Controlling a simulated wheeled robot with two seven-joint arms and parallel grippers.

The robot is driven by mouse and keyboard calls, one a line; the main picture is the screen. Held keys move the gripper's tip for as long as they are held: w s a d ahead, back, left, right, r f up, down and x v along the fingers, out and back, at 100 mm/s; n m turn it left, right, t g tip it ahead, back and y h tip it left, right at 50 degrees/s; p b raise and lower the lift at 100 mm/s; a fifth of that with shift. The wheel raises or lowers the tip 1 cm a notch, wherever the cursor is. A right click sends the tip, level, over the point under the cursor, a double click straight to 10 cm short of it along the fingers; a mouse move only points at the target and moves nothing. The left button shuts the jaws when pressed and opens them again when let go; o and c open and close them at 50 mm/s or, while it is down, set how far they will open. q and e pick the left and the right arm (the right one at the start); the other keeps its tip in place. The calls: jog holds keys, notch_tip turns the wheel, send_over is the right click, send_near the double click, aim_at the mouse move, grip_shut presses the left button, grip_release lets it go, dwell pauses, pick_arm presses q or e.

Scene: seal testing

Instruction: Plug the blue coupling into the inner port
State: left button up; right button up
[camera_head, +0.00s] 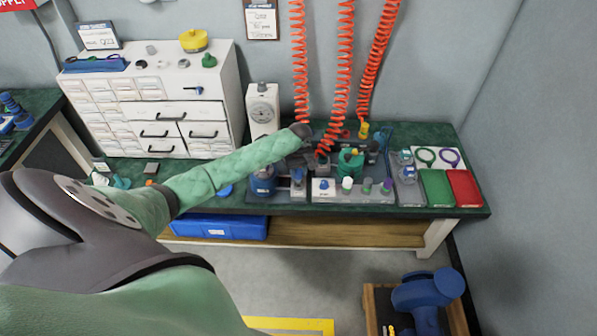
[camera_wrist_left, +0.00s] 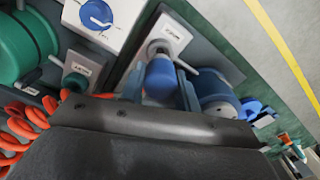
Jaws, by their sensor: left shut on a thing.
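My left gripper (camera_wrist_left: 161,84) is shut on the blue coupling (camera_wrist_left: 160,79), which sits between its two blue-grey fingers. The coupling's far end is at the metal fitting of a grey port block (camera_wrist_left: 172,36) with a small label. I cannot tell whether it is seated or only close to it. A second labelled port block (camera_wrist_left: 82,68) stands to the left, beside a green cylinder (camera_wrist_left: 18,50). The labels are too small to read. In the head view my left arm reaches to the bench, and its gripper is small and dark there. My right gripper is not in view.
A blue cylinder (camera_wrist_left: 217,95) stands close to the right of the gripper. A white panel with a blue knob (camera_wrist_left: 97,14) lies beside the port blocks. Orange coiled hoses (camera_head: 345,60) hang behind. Green and red trays (camera_head: 464,190) lie at the bench's right end.

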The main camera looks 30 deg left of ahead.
pick_arm(q)
jog(key=shift+f, duration=1.35)
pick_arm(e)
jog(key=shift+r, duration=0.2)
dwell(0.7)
pick_arm(q)
jog(key=o, duration=1.1)
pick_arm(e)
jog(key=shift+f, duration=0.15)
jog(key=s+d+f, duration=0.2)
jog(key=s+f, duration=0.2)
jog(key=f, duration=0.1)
pick_arm(q)
jog(key=shift+r, duration=0.7)
notch_tip(320, 180, up, 5)
jog(key=shift+f+b, duration=0.1)
jog(key=shift+b, duration=0.95)
jog(key=shift+r, duration=0.75)
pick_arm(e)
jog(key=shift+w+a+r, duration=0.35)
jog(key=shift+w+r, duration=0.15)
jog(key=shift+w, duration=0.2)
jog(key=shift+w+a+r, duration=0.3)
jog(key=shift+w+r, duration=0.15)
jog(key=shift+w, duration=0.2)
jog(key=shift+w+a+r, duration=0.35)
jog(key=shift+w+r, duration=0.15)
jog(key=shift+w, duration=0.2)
